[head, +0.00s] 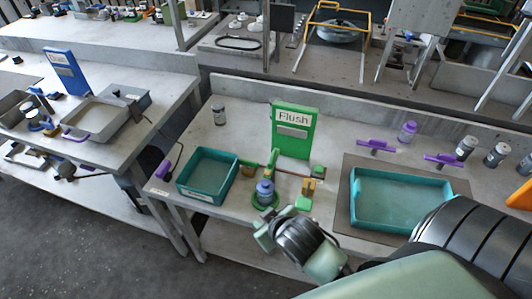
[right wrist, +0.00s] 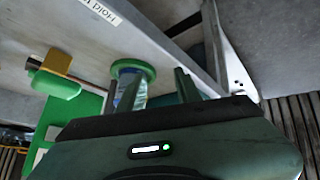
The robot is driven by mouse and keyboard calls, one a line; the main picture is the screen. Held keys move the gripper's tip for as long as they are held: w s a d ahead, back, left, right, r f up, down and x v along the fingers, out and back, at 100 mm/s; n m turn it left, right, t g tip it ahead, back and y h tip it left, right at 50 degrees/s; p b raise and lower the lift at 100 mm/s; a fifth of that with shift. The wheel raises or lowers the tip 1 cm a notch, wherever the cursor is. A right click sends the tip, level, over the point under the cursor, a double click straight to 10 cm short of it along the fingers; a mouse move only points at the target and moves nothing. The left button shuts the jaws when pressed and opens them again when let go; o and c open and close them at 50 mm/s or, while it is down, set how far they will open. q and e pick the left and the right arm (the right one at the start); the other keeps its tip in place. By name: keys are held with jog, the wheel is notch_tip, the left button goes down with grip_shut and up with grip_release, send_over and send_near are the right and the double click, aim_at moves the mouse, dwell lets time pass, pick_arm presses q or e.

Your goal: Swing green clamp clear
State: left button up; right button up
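The green clamp (head: 272,159) has a short upright green handle at the left end of a thin brown bar, in front of the green "Flush" sign (head: 293,132). Just below it, a blue-grey bottle-like part (head: 265,188) stands in a round green base (head: 264,202). My right gripper (head: 270,224) is in front of that base, near the table's front edge. In the right wrist view its two dark fingers (right wrist: 150,90) are apart. The green round base (right wrist: 133,69) and blue part (right wrist: 130,95) show beyond them, nearer the left finger. My left gripper is not in view.
A teal tray (head: 182,186) stands left of the clamp and a larger teal tray (head: 352,215) on a brown mat to the right. A yellow block (head: 308,187) sits beside the bar. Purple-handled tools (head: 376,147) and several bottles stand at back right. The table behind the left tray is mostly clear.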

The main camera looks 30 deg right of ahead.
jog(key=w+a+r+n+t+y, duration=0.25)
jog(key=w+r+t, duration=0.25)
jog(key=w+r, duration=0.4)
jog(key=w+a+r+n+t+y, duration=0.1)
jog(key=w+a+r+n+t, duration=0.15)
jog(key=w+r+t, duration=0.6)
jog(key=s+a+r+n+g+y, duration=0.2)
jog(key=a+r+n+g+y, duration=0.5)
jog(key=a+r+n+y, duration=0.5)
jog(key=n+g+h, duration=0.7)
jog(key=g+h, duration=0.8)
send_over(272, 156)
jog(key=shift+t, duration=0.25)
notch_tip(272, 156, down, 15)
jog(key=shift+r, duration=0.1)
jog(key=shift+d+f, duration=0.15)
jog(key=shift+f, duration=0.2)
notch_tip(272, 156, down, 6)
jog(key=shift+f+p, duration=0.1)
jog(key=shift+p, duration=1)
jog(key=shift+f, duration=0.4)
